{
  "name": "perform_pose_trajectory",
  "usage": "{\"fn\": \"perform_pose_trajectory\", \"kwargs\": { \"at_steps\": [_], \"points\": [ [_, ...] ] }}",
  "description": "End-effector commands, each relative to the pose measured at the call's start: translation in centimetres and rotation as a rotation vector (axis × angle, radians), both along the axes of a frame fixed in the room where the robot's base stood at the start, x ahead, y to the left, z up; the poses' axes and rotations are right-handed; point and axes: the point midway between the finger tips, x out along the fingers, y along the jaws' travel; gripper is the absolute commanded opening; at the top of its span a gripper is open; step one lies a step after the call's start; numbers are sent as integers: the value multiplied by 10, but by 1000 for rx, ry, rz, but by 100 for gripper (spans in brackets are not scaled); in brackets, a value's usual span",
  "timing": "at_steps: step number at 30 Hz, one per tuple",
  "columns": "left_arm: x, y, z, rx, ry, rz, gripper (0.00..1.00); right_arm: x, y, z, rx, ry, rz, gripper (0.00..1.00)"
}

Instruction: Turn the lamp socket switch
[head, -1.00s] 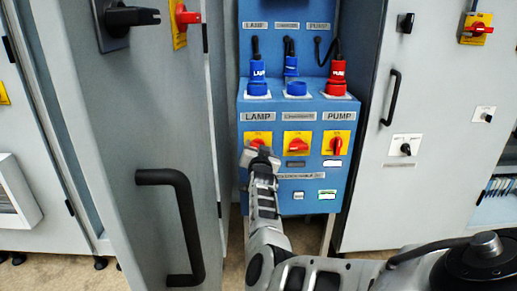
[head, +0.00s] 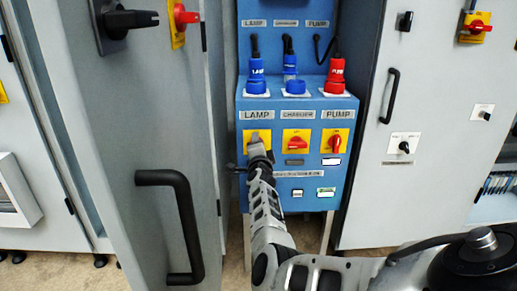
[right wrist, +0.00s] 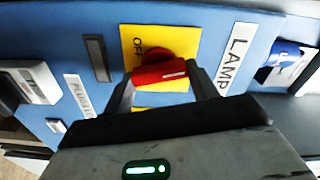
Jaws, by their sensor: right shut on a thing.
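The lamp socket switch is a red knob (right wrist: 160,74) on a yellow plate (right wrist: 190,42) marked OFF, beside the LAMP label (right wrist: 234,58) in the right wrist view. In the head view, its yellow plate (head: 248,134) is below the LAMP label (head: 257,115), and my gripper hides the knob. My right gripper (right wrist: 164,88) is shut on the red knob, with one finger on each side of it. The right gripper (head: 257,146) also shows in the head view, in front of the lower part of the plate. My left gripper is not in view.
The charger switch (head: 296,142) and pump switch (head: 334,142) are to the right on the blue box. Blue and red plugs stand above. A grey cabinet door with a black handle (head: 186,220) is close on the left. Another cabinet (head: 420,190) stands right.

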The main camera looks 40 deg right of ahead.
Motion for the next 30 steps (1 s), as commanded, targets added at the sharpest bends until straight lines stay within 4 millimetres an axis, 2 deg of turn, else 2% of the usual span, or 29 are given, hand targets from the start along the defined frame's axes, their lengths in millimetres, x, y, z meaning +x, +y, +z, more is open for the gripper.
{"fn": "perform_pose_trajectory", "kwargs": {
  "at_steps": [12,30],
  "points": [
    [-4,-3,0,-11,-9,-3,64,0,0,-1,181,-154,0,35],
    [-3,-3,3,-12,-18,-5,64,0,0,0,226,-192,0,35]
  ]
}}
